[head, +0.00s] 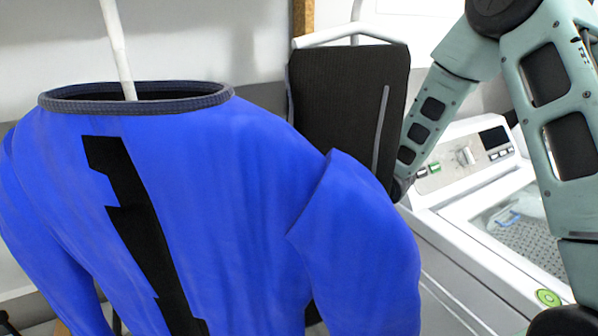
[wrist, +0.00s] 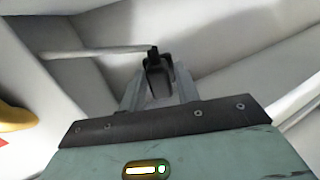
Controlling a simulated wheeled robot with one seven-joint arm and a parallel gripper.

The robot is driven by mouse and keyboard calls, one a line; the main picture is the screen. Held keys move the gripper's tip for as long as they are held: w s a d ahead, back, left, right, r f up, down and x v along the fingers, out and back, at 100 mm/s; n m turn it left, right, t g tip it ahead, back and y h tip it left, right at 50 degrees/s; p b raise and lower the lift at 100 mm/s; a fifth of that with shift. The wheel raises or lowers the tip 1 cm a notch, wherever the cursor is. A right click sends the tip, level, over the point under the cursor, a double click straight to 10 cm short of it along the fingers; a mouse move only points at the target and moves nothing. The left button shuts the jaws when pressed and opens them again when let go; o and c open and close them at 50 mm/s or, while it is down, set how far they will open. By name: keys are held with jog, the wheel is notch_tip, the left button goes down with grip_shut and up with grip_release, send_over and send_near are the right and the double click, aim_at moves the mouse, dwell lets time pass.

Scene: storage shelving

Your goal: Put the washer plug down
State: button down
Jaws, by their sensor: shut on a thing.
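In the wrist view my gripper (wrist: 158,82) is shut on the washer plug (wrist: 155,62), a small black piece between the fingertips. A pale grey cable (wrist: 95,51) runs from the plug to the left. Pale surfaces lie beyond the fingertips; I cannot tell whether the plug touches them. In the head view my gripper and the plug are hidden, as my arm reaches down behind a dark hanging item. The white washer (head: 465,180) stands at the right, with a control panel and a see-through lid.
A blue shirt (head: 240,190) with a black stripe fills the left foreground of the head view. The dark item (head: 345,105) hangs behind it on a white bar. A yellow object (wrist: 15,118) shows at the left edge of the wrist view.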

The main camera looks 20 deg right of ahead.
notch_tip(320, 180, down, 6)
jog(key=shift+r+p, duration=0.1)
jog(key=shift+p, duration=0.45)
jog(key=shift+f+b, duration=0.45)
jog(key=shift+b, duration=0.1)
jog(key=shift+s+f, duration=0.1)
jog(key=shift+f, duration=0.1)
